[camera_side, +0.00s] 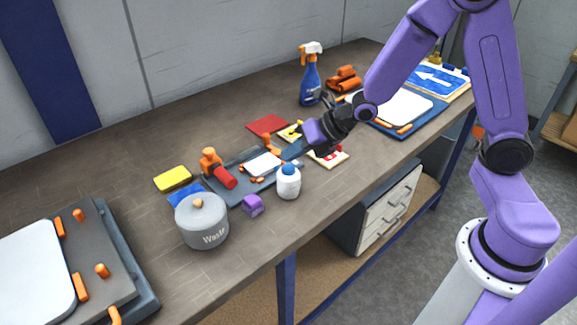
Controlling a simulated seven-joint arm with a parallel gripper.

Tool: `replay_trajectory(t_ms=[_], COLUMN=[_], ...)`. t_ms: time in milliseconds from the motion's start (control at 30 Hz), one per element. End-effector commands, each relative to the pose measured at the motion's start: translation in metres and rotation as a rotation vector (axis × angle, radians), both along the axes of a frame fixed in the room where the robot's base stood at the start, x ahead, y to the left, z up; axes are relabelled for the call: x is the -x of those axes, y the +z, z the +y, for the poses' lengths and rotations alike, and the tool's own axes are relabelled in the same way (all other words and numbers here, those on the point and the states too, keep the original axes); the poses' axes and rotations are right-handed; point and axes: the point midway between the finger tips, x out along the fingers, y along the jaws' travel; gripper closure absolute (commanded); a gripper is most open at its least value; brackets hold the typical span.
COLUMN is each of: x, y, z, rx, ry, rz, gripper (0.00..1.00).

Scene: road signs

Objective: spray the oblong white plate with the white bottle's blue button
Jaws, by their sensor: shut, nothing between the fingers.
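The white bottle (289,184) stands upright on the workbench, in front of the dark blue fixture tray; its blue button (289,169) is on top. A small oblong white plate (263,164) lies on that tray (238,197), just behind and left of the bottle, between orange clamps. My gripper (293,151) reaches in from the right, pointing down-left, above the tray's right end. It is shut and empty, apart from the bottle and behind its cap. Its fingertips are small here, and I cannot tell whether they touch the tray.
A grey "Waste" can (202,222) and purple block (253,206) stand left of the bottle. A red-handled orange clamp (218,170) rises on the tray's left. A blue spray bottle (310,82) stands behind. Larger white plates lie at far left (32,274) and right (405,107).

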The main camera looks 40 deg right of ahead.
Motion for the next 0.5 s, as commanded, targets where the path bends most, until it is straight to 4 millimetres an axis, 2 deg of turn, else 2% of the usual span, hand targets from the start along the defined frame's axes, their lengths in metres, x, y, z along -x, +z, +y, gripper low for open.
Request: replay_trajectory(t_ms=[167, 500], x=[0.0, 0.0], y=[0.002, 0.031], z=[0.0, 0.001], rx=[0.0, -0.002], ry=[0.001, 0.003], rz=[-0.002, -0.004], gripper=[1.0, 1.0])
